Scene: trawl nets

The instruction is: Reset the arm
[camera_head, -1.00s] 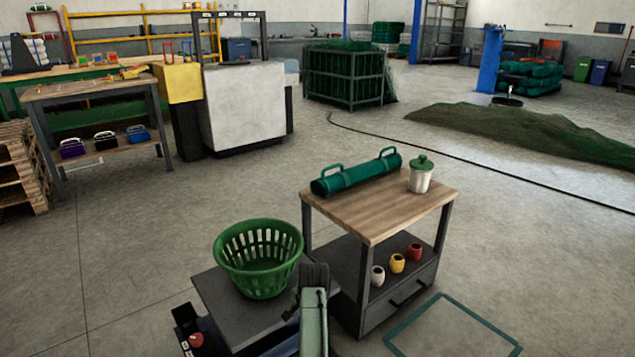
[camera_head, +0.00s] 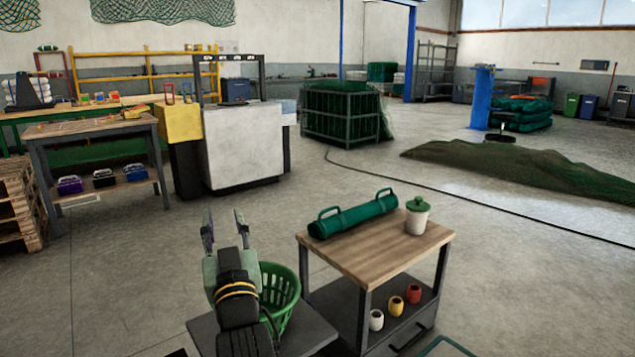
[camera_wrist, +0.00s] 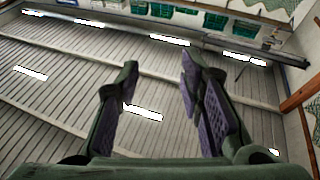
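My gripper (camera_head: 224,232) points upward in the head view, in front of the green basket. Its two fingers are spread apart with nothing between them. In the wrist view my gripper (camera_wrist: 155,95) is also open and empty, with the ceiling and its lights behind it. The arm hides the left part of the green basket (camera_head: 283,295), which sits on a dark flat surface (camera_head: 312,331).
A wooden-topped cart (camera_head: 370,258) stands right of the basket. It bears a green tube with handles (camera_head: 352,217) and a lidded white jar (camera_head: 417,217). White, yellow and red cups (camera_head: 396,306) stand on its lower shelf. Open floor lies beyond.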

